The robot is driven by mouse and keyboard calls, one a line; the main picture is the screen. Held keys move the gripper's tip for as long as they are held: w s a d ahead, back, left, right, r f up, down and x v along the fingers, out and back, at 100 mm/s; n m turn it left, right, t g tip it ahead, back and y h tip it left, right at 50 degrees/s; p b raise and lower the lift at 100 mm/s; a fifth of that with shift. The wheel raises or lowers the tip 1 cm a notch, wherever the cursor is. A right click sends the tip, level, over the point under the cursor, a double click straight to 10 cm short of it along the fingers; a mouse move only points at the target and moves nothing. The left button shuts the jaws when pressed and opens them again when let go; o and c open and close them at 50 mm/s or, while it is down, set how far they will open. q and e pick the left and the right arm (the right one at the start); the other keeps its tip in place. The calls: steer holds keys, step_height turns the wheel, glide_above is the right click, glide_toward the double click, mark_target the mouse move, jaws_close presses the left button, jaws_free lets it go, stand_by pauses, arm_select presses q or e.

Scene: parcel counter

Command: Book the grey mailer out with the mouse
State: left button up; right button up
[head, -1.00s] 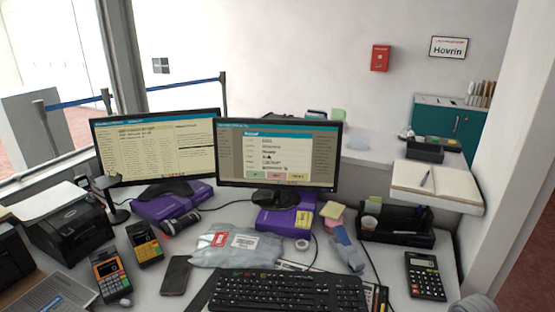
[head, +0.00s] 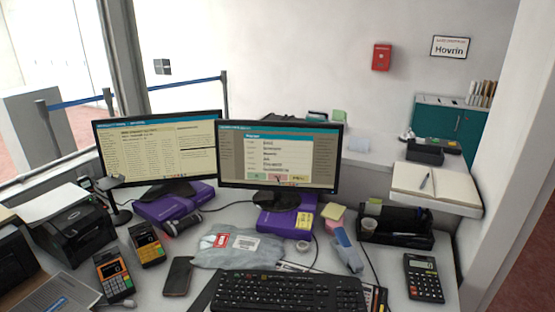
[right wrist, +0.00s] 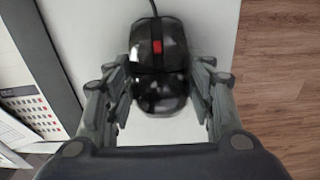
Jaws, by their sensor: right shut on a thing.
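The grey mailer (head: 205,252), with a red mark and a white label, lies flat on the counter behind the black keyboard (head: 285,292). The right monitor (head: 230,165) shows a dialog (head: 277,158) with rows of text and a green, a pink and a yellow button. A dark pointer (head: 278,181) shows at the pink button. In the right wrist view my right gripper (right wrist: 167,105) is shut on the black mouse (right wrist: 148,50) with a red wheel, one finger on each side. The mouse rests on a white surface. My left gripper is not in view.
A card terminal (head: 113,272), a phone (head: 177,277) and a printer (head: 75,220) stand left of the keyboard. A calculator (head: 423,277) and a black organiser (head: 400,237) are on the right. The mouse cable (right wrist: 154,8) runs up. Wooden floor (right wrist: 275,90) lies beyond the surface edge.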

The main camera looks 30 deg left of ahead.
stand_by(0.4)
steer(key=o, duration=1.5)
step_height(320, 180, up, 12)
steer(key=shift+r, duration=0.1)
